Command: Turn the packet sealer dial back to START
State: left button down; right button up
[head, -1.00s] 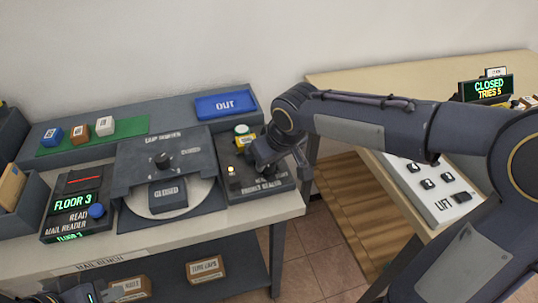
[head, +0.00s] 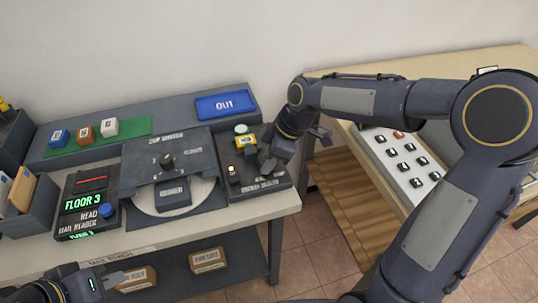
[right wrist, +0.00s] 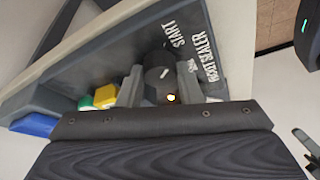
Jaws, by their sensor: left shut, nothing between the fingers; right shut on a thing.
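The packet sealer (head: 282,182) is a dark panel at the right end of the bench. Its dial (right wrist: 158,78) is a dark round knob with a short white mark, seen in the right wrist view below the word START (right wrist: 170,36). I cannot tell whether the mark lines up with START. My right gripper (head: 267,164) is shut on the dial, a finger on each side of it (right wrist: 160,88); in the head view it hides the dial. My left gripper (head: 122,277) is shut and empty at the bench's front edge, lower left.
A yellow packet with a green-topped item (head: 244,138) stands behind the dial, close to my right gripper. A small lit lamp (head: 231,169) is on the panel's left. The cup sorter (head: 168,170) is left of it. A blue OUT tray (head: 226,104) is behind.

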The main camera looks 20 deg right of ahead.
jog(key=shift+w+n+g, duration=0.1)
jog(key=shift+n+g, duration=0.2)
jog(key=shift+n, duration=0.7)
jog(key=o, duration=0.7)
jog(key=p+v, duration=0.1)
jog(key=v, duration=0.7)
